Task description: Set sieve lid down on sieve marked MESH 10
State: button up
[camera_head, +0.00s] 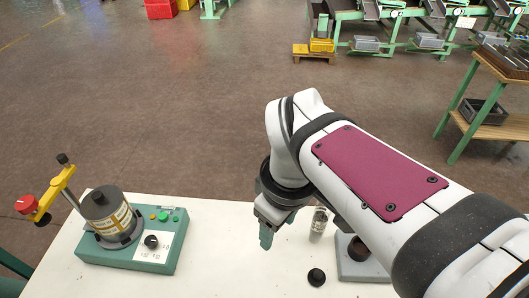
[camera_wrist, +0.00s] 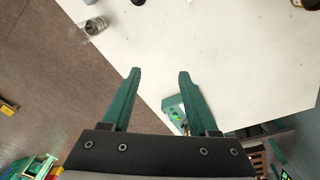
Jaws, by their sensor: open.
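A dark grey capped cylinder (camera_head: 104,206) with a tan label stands on the green machine at the left; I cannot read any MESH 10 marking. A small black round piece (camera_head: 316,277) lies on the table right of my gripper; I cannot tell whether it is the sieve lid. A clear jar-like piece (camera_head: 319,222) stands near it and shows in the wrist view (camera_wrist: 94,27).
The green machine (camera_head: 130,256) has buttons and a black knob. A yellow arm with a red end (camera_head: 38,205) rises beside it. A grey block (camera_head: 352,270) is partly hidden by my arm. The white table (camera_head: 222,265) is clear between the machine and my gripper.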

jog(key=s+d+f+m, duration=0.2)
jog(key=s+d+m, duration=0.1)
jog(key=s+m, duration=0.3)
jog(key=s+d+f+m+g+y, duration=0.1)
jog(key=s+d+f+m, duration=0.2)
jog(key=s+m, duration=0.3)
jog(key=m, duration=0.4)
jog(key=shift+s+d+f, duration=0.2)
jog(key=shift+d, duration=0.1)
